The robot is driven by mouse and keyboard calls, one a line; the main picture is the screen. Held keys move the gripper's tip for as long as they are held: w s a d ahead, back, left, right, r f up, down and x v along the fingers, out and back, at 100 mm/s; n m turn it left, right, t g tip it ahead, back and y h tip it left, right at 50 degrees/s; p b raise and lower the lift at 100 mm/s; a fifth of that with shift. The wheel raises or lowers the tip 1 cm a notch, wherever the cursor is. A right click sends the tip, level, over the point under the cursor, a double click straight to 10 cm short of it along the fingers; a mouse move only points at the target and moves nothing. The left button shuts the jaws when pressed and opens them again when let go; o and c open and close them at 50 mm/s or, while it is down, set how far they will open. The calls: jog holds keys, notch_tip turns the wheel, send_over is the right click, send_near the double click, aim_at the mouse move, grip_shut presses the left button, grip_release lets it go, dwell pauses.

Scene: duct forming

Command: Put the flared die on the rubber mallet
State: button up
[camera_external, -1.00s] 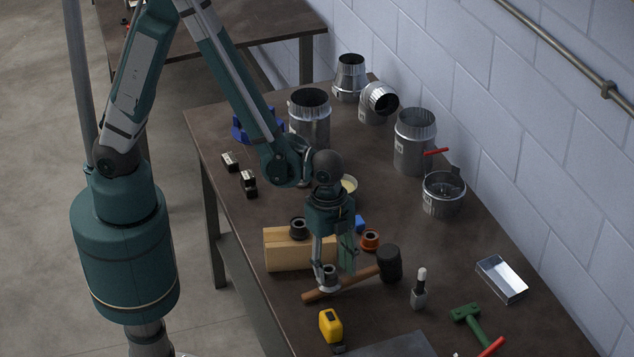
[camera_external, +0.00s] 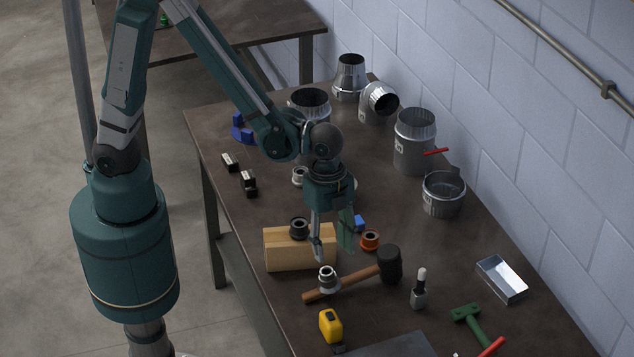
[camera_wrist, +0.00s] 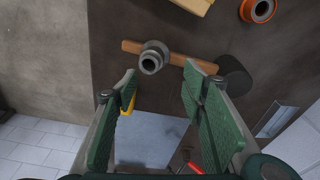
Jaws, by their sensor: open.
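The flared die (camera_external: 327,278), a small grey metal ring with a wider base, rests on the wooden handle of the rubber mallet (camera_external: 390,264). The mallet lies on the table with its black head to the right. In the wrist view the die (camera_wrist: 153,57) sits across the handle of the mallet (camera_wrist: 233,76), left of the head. My gripper (camera_external: 332,252) is above the die, pointing down, apart from it. Its green-padded fingers are spread with nothing between them, as the wrist view also shows (camera_wrist: 160,85).
A wooden block (camera_external: 285,256) with a black ring (camera_external: 299,228) on it stands behind the handle. An orange ring (camera_external: 369,240) is behind the mallet. A yellow tape measure (camera_external: 331,325) is in front; a small bottle-like tool (camera_external: 419,289) is to the right.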

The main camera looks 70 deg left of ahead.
jog(key=shift+s+a+r, duration=0.1)
jog(key=shift+a+r, duration=0.1)
jog(key=shift+r, duration=1.1)
jog(key=shift+a+r, duration=0.15)
jog(key=shift+r, duration=1.1)
jog(key=shift+a+r, duration=0.1)
jog(key=w+a+r+n+t, duration=0.1)
jog(key=a+r+n+t, duration=0.1)
jog(key=a+r+n, duration=0.5)
jog(key=a+r+t, duration=0.1)
jog(key=a+r, duration=0.3)
jog(key=a, duration=0.6)
jog(key=s+a+r+n+t, duration=0.2)
jog(key=s+a+r+n, duration=0.1)
jog(key=a, duration=0.6)
jog(key=s+a+r+n+t+y, duration=0.1)
jog(key=s+a+r+n+t, duration=0.1)
jog(key=a, duration=0.6)
jog(key=s+r+n, duration=0.1)
jog(key=s+n, duration=0.1)
jog(key=n, duration=0.1)
jog(key=shift+a+r+n, duration=0.35)
jog(key=shift+a+n, duration=0.05)
jog(key=shift+f, duration=0.15)
